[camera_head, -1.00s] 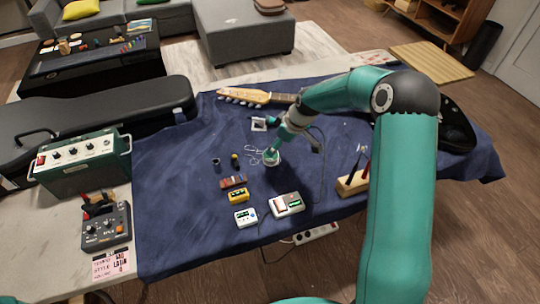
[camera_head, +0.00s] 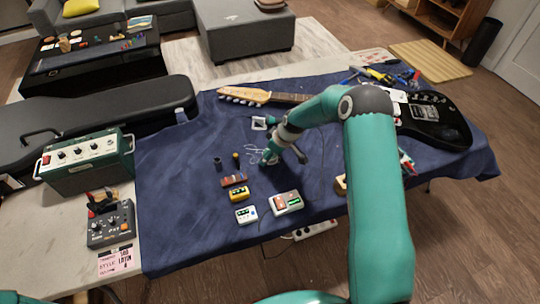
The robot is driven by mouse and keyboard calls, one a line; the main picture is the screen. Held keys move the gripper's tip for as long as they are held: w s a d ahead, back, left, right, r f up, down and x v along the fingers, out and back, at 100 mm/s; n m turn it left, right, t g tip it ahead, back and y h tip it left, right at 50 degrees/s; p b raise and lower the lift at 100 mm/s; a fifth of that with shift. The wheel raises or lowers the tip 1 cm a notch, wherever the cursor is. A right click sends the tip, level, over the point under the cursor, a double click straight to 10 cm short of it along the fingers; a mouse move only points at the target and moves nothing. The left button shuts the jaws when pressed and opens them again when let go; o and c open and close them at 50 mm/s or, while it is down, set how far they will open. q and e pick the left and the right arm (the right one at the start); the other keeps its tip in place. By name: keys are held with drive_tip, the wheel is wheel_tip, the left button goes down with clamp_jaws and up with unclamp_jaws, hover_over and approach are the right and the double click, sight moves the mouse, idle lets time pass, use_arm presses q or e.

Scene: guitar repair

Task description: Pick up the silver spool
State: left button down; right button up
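My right gripper (camera_head: 271,155) reaches down to the middle of the blue cloth, its fingertips at a small pale, silvery round thing that appears to be the silver spool (camera_head: 272,162). The gripper covers most of the spool, and loose pale wire (camera_head: 256,149) lies just left of it. The fingers are too small and overlapped to tell whether they are open or shut on the spool. The spool appears to be at cloth level. My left gripper is not in view.
Bare cloth (camera_head: 180,215) is at the left.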

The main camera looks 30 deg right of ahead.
drive_tip(key=c, duration=1.1)
drive_tip(key=shift+r, duration=0.2)
drive_tip(key=shift+c, duration=0.2)
